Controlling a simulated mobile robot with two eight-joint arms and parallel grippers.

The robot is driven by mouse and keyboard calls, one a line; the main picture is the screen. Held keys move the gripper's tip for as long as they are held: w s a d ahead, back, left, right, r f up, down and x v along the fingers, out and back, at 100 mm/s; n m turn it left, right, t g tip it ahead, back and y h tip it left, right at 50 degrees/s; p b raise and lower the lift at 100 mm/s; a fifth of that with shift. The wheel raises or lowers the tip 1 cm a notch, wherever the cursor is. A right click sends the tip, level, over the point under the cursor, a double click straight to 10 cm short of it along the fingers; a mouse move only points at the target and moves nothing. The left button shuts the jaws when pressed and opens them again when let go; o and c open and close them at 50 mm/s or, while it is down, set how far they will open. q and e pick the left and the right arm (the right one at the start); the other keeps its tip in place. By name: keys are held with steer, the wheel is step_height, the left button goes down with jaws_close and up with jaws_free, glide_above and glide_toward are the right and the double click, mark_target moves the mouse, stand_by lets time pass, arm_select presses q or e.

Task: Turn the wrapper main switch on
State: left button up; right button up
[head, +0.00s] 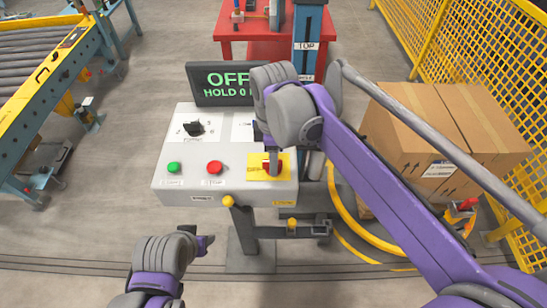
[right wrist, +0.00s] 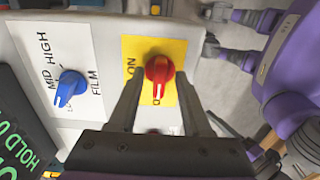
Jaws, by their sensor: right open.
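The wrapper main switch is a red knob (right wrist: 158,70) on a yellow plate (right wrist: 134,46) marked ON, on the grey control box (head: 225,187). In the head view the red knob (head: 267,169) is partly covered by my right gripper (head: 271,158). In the right wrist view my right gripper (right wrist: 157,82) is open, its fingertips on either side of the knob; I cannot tell whether they touch it. The knob's white mark points down in that view, away from ON. The display (head: 222,84) reads OFF, HOLD 0. My left gripper (head: 206,244) is in front of the box; its jaws are unclear.
The box also has a black knob (head: 194,128), a green button (head: 174,168), a red button (head: 214,167) and a blue FILM knob (right wrist: 70,88). Cartons (head: 440,130) and yellow fencing (head: 480,50) stand at right, a roller conveyor (head: 30,60) at left.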

jaws_close()
steer(key=shift+m, duration=0.3)
stand_by(0.3)
steer(key=m, duration=0.4)
steer(key=shift+p, duration=0.4)
steer(key=m, duration=0.4)
steer(key=shift+m, duration=0.4)
steer(key=m+p, duration=0.1)
steer(key=m, duration=0.3)
steer(key=shift+m, duration=2.2)
